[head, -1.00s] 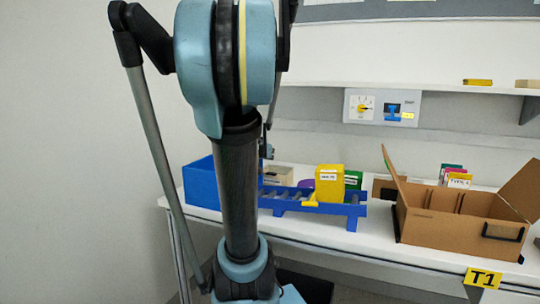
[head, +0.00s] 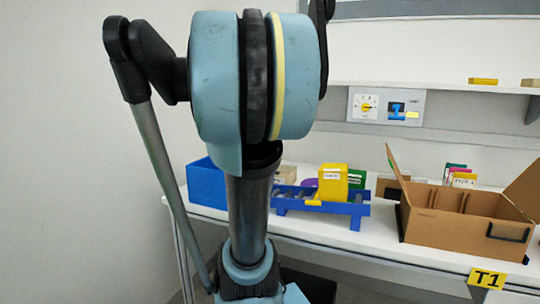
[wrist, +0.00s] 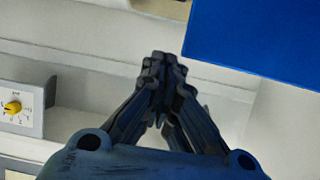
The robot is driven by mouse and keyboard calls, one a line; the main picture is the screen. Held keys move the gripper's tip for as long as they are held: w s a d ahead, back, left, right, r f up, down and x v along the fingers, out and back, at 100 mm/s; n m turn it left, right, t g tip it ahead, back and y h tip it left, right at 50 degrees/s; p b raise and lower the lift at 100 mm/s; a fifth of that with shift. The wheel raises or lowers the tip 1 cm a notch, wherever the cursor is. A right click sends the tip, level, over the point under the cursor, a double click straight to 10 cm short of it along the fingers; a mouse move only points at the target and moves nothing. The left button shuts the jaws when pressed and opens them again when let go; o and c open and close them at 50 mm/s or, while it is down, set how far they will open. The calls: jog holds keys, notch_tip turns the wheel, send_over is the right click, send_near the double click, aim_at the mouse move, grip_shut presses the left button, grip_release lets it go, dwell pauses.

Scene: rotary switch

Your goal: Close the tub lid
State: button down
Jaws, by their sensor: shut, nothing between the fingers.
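The blue tub (head: 205,184) stands at the left end of the bench in the head view, partly hidden behind my arm. I cannot make out its lid there. In the wrist view, a large flat blue panel (wrist: 255,40) fills the top right; I cannot tell whether it is the lid or a tub wall. My gripper (wrist: 163,65) is shut and empty, with its fingertips left of the panel and apart from it in the picture. In the head view, my arm hides the gripper.
A blue roller rack (head: 345,215) with a yellow box (head: 333,183) stands right of the tub. An open cardboard box (head: 450,226) is further right. A wall panel carries a yellow dial (head: 366,106), also in the wrist view (wrist: 13,107), and a blue switch (head: 396,109). A shelf (head: 440,87) runs above.

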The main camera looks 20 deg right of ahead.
jog(key=v, duration=0.7)
dwell(0.3)
